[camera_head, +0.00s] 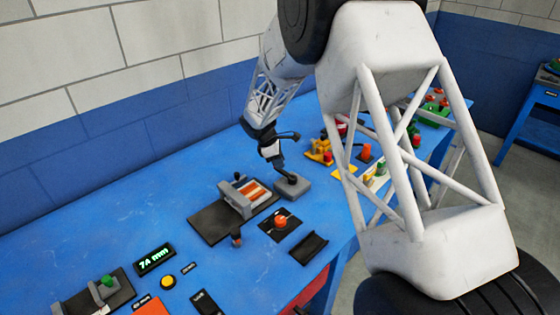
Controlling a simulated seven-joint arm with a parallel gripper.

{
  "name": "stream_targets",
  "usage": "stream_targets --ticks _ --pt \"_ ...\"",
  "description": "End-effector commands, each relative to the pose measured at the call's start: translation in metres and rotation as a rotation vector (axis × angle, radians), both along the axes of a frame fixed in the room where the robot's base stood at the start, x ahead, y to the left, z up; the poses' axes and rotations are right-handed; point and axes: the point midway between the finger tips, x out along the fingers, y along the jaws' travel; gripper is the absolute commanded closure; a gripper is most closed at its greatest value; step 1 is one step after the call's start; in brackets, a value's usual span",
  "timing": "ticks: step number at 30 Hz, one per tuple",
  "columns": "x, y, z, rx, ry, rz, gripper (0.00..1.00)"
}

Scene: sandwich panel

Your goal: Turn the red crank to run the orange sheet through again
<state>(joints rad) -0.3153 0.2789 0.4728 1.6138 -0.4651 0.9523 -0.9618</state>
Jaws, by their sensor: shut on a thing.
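My gripper (288,177) is at the far end of the arm, pointing down onto a small grey block (293,190). Its fingers are shut at the block's top, where the crank handle is hidden by them; no red of the crank shows there. Left of the block, a grey press-like frame (234,200) stands on a dark base plate (208,222). Orange and white strips (257,192) lie on its bed, and I cannot tell which part is the orange sheet.
An orange knob (281,222) on a black plate and a black trough (309,248) lie in front. A display (154,260) reads 74 mm, with a yellow button (168,282) nearby. Coloured fixtures (320,150) crowd the right, partly behind my arm. The blue table's left back is clear.

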Motion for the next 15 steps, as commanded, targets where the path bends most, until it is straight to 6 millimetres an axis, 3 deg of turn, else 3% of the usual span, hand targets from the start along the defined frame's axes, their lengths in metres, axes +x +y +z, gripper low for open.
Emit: stream_targets --ticks 10,11,15 --pt "-0.0018 0.0000 -0.0010 -0.001 0.003 0.003 1.00" --pt "-0.0018 0.0001 -0.0010 -0.001 0.003 0.003 0.72" --pt "-0.0015 0.0002 -0.0008 -0.001 0.002 0.002 0.51"
